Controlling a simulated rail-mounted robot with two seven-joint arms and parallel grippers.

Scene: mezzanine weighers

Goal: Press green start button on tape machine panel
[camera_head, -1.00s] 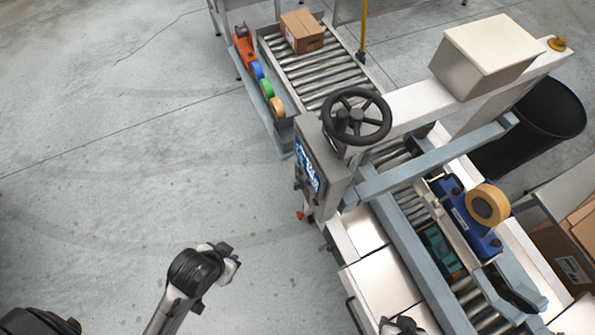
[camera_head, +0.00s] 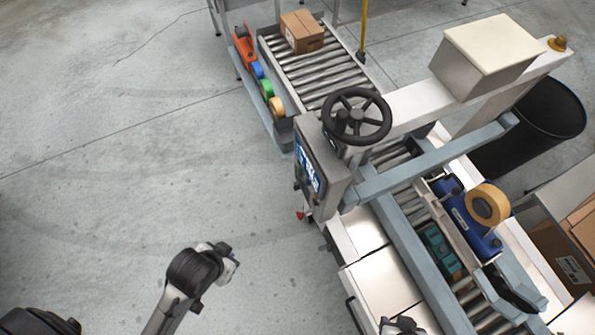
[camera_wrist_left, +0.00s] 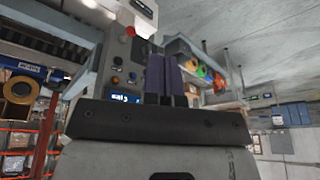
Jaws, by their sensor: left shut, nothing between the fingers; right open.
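The tape machine's control panel (camera_head: 311,170) is a grey box below a black handwheel. In the head view its face is seen at a steep slant. In the left wrist view the panel (camera_wrist_left: 122,62) shows a lit display, a red knob at the top and small round buttons. I cannot make out a green button there; the fingers cover part of the view. My left gripper (camera_wrist_left: 165,80) is shut and empty, its fingers over the panel's right side in that view. In the head view it is apart from the panel, lower left. My right gripper (camera_head: 402,327) is open, partly cut off at the bottom edge.
The black handwheel (camera_head: 357,117) juts out above the panel. A roller conveyor (camera_head: 322,78) carries a cardboard box (camera_head: 302,32). A tape head (camera_head: 470,217) with a tan roll sits over the rollers. The floor (camera_head: 130,150) to the left is clear.

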